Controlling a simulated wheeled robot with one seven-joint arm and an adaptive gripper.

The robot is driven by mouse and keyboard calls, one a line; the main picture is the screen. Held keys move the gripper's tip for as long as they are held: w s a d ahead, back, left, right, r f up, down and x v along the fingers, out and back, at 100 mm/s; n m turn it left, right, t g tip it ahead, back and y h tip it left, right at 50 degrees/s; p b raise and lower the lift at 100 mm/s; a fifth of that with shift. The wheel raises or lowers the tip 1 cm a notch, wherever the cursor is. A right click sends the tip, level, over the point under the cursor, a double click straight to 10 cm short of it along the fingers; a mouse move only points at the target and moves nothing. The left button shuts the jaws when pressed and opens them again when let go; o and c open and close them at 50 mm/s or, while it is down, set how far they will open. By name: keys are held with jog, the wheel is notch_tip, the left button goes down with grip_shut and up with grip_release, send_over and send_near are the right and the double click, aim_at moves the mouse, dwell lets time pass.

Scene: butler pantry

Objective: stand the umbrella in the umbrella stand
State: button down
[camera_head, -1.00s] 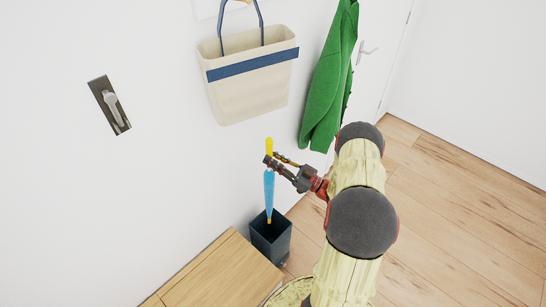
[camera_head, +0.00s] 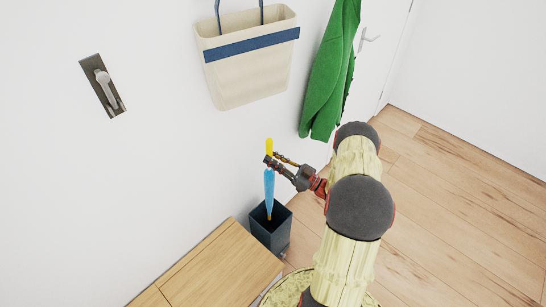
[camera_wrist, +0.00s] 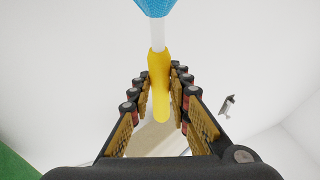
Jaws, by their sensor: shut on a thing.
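The umbrella has a blue furled canopy (camera_head: 269,186) and a yellow handle (camera_head: 269,147). It hangs nearly upright with the handle on top. In the wrist view, the yellow handle (camera_wrist: 158,85) lies between my two fingers, with the blue canopy (camera_wrist: 155,6) at the top edge. The dark square umbrella stand (camera_head: 271,239) is on the floor below. The umbrella's lower tip shows at the stand's opening; how deep it reaches is hard to tell.
A wooden cabinet top (camera_head: 222,270) is close to the stand's left. The white wall is just behind, with a hanging cream bag (camera_head: 245,80), a green garment (camera_head: 330,75) and a lever handle (camera_head: 103,86). The wooden floor (camera_head: 450,220) at right is clear.

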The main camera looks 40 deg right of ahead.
aim_at(273, 177)
jog(key=shift+f+b, duration=2.9)
jog(key=shift+f, duration=2.9)
notch_tip(273, 177, down, 9)
jog(key=b, duration=0.8)
notch_tip(273, 177, down, 9)
jog(key=shift+r, duration=0.2)
jog(key=c, duration=1.6)
grip_release()
jog(key=shift+f, duration=0.1)
jog(key=v, duration=1.2)
